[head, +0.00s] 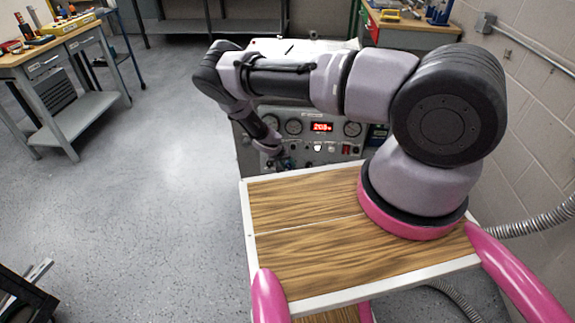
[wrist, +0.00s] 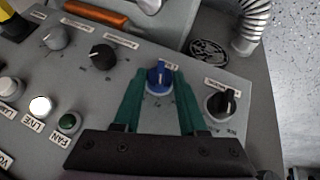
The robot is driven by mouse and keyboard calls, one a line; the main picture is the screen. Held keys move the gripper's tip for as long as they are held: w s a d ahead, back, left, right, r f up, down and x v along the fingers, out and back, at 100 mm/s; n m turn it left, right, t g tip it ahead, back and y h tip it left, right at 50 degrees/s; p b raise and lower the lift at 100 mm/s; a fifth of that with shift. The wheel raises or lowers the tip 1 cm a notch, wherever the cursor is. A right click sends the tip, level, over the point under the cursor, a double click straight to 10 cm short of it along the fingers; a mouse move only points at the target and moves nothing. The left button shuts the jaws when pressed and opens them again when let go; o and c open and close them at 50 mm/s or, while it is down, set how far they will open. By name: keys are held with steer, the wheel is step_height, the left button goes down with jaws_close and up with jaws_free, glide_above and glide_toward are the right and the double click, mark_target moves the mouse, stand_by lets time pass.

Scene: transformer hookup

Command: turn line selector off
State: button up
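The grey control panel (wrist: 140,40) fills much of the wrist view and carries several knobs. A blue selector knob (wrist: 158,76) sits between the two green fingers of my gripper (wrist: 161,80). The fingers are open, one on each side of the knob; I cannot tell whether they touch it. A black knob (wrist: 222,104) is to the right, another black knob (wrist: 103,57) to the left, and a grey knob (wrist: 55,38) farther left. The knob labels are too small to read, so I cannot tell which one is the line selector. In the head view, my gripper (head: 283,162) is at the panel's lower left.
An orange handle (wrist: 95,13) and a flexible conduit (wrist: 252,22) are beyond. The panel also has a red display (head: 321,127). Open floor (head: 170,150) lies left.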

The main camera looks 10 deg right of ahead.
jaws_close()
steer(key=shift+a, duration=0.1)
steer(key=h, duration=0.1)
steer(key=n+h, duration=0.1)
steer(key=shift+a+f+g+h, duration=0.2)
steer(key=shift+g+h, duration=0.1)
steer(key=shift+h, duration=0.1)
steer(key=shift+w+a+f+n+h, duration=0.1)
steer(key=shift+n+h, duration=0.45)
steer(key=shift+h, duration=0.4)
steer(key=shift+a+f+n+h, duration=0.1)
steer(key=shift+n+h, duration=0.45)
steer(key=shift+h, duration=0.4)
steer(key=o, duration=0.9)
jaws_free()
